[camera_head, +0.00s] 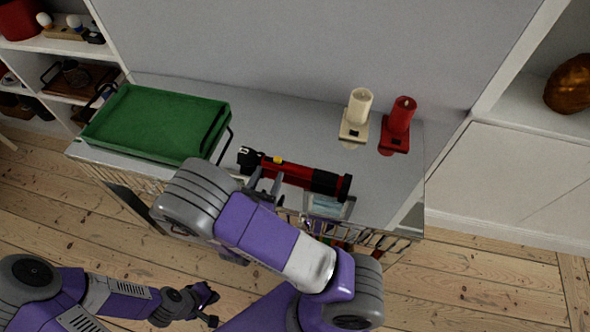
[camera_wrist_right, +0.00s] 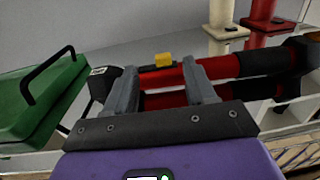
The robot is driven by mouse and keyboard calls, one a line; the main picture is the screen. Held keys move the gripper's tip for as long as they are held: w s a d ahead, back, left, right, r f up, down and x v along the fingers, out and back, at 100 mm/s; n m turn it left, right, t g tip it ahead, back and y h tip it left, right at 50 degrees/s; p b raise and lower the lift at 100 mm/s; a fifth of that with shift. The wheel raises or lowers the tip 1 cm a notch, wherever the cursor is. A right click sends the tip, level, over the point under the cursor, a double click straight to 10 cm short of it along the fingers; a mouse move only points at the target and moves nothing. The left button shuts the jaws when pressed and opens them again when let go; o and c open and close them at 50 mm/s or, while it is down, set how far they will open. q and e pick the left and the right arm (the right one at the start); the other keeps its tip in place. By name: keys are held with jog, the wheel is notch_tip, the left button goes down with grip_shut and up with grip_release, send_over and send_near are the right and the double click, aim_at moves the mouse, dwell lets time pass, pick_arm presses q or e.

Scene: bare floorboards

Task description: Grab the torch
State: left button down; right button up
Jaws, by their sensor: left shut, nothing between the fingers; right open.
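The torch (camera_head: 300,174) is red and black with a yellow switch. It lies on the glossy grey tabletop (camera_head: 385,180), in front of the candles. My right gripper (camera_head: 265,184) is open at the torch's near side, by its left half. In the right wrist view the torch (camera_wrist_right: 222,67) runs across behind the two spread fingers of my right gripper (camera_wrist_right: 159,80), with the yellow switch between them. I cannot tell whether they touch it. My left gripper (camera_head: 209,304) is shut and empty, low at the bottom left over the floor, away from the torch.
A green tray (camera_head: 155,122) with dark handles stands left of the torch. A cream candle (camera_head: 360,105) and a red candle (camera_head: 401,115) stand on holders at the back right. Wire baskets hang under the front edge. A wall closes off the back.

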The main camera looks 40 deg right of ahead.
aim_at(278, 161)
jog(key=x, duration=0.3)
jog(key=b+x, duration=0.1)
jog(key=x, duration=0.2)
jog(key=shift+s+d+f, duration=0.2)
jog(key=shift+s+f, duration=0.05)
jog(key=shift+s, duration=0.05)
grip_shut()
